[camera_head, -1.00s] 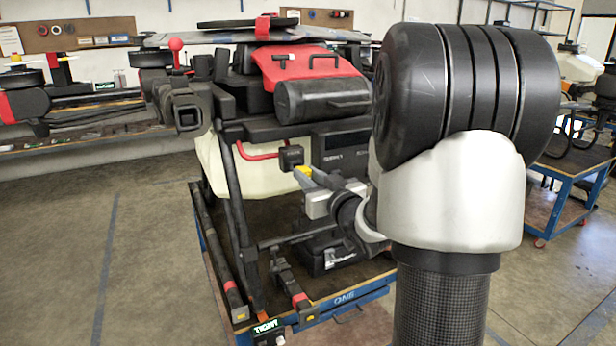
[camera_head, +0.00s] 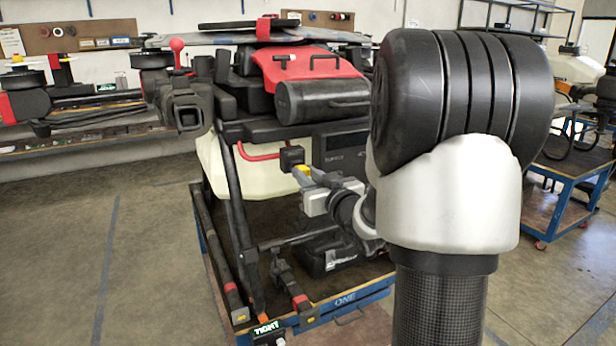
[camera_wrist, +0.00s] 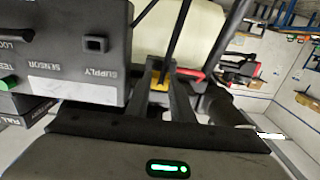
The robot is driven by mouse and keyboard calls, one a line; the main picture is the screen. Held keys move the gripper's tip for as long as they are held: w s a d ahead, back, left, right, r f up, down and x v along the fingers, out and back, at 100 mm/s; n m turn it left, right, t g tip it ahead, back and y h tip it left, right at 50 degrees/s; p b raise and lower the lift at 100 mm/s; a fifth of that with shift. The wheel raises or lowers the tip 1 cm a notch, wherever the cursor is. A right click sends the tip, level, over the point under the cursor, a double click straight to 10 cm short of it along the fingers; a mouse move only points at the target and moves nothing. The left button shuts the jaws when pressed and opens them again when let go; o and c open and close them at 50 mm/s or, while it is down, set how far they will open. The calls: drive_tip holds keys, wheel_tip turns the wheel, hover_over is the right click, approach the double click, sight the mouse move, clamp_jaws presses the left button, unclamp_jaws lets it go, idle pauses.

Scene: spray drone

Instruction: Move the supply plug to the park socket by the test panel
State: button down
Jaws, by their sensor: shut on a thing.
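My gripper (camera_wrist: 163,88) is shut on a small yellow part, which I take to be the supply plug (camera_wrist: 160,84). In the head view my gripper (camera_head: 308,183) reaches in from the right, and the yellow part (camera_head: 303,170) shows at its fingertips, just below a black block (camera_head: 291,158). I cannot tell whether the plug touches that block. The dark test panel (camera_wrist: 70,50) is at the left of the wrist view, with upside-down SUPPLY, SENSOR and TEST labels. A square socket (camera_wrist: 96,44) near SUPPLY looks empty. I cannot single out the park socket.
The drone's pale tank (camera_head: 215,165) and dark frame legs (camera_head: 240,225) stand close around my gripper. A red tube (camera_head: 258,153) runs beside the black block. The drone stands on a blue-edged cart (camera_head: 345,299). Open floor (camera_head: 140,240) lies to the left.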

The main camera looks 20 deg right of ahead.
drive_tip(key=shift+w, duration=0.7)
drive_tip(key=c, duration=1.5)
unclamp_jaws()
drive_tip(key=shift+o, duration=0.2)
drive_tip(key=shift+s, duration=0.1)
drive_tip(key=s+b, duration=0.5)
drive_tip(key=s, duration=1.2)
drive_tip(key=shift+s+d, duration=0.15)
drive_tip(key=shift+d, duration=0.1)
drive_tip(key=shift+r, duration=0.15)
